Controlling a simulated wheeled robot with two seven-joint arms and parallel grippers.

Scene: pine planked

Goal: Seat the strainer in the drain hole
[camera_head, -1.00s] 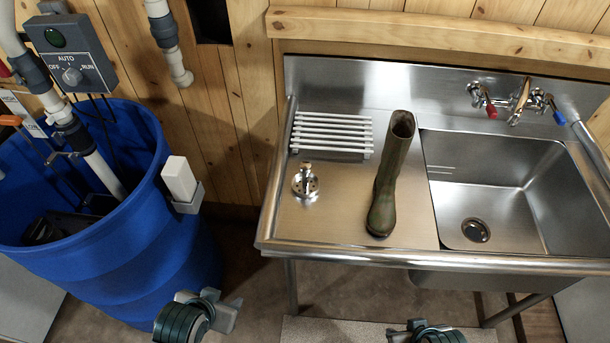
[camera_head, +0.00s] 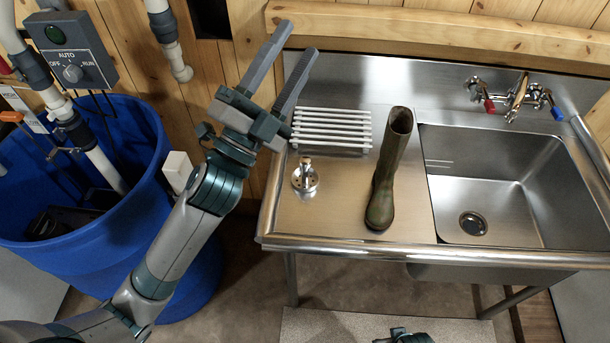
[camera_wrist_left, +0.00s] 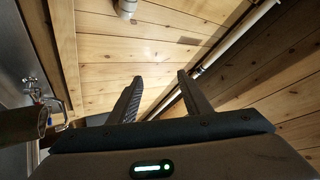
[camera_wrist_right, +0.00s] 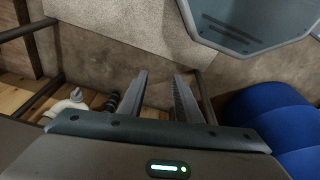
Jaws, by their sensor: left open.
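The strainer (camera_head: 305,182), a small shiny metal piece with holes in its flange and a knob on top, stands on the drainboard left of the boot. The drain hole (camera_head: 473,223) is a dark round opening with a metal ring in the floor of the sink basin at right. My left gripper (camera_head: 300,40) is open and empty, raised at the upper left of the strainer with fingers pointing up; its fingers also show in the left wrist view (camera_wrist_left: 160,78). My right gripper (camera_wrist_right: 162,75) is open and empty, pointing down toward the floor; only its wrist shows in the head view.
A green rubber boot (camera_head: 388,180) stands between strainer and basin (camera_head: 500,190). A white slatted rack (camera_head: 332,128) lies behind the strainer. Faucet taps (camera_head: 515,95) are on the sink's back wall. A blue barrel (camera_head: 150,240) with pipes stands left. The front drainboard is clear.

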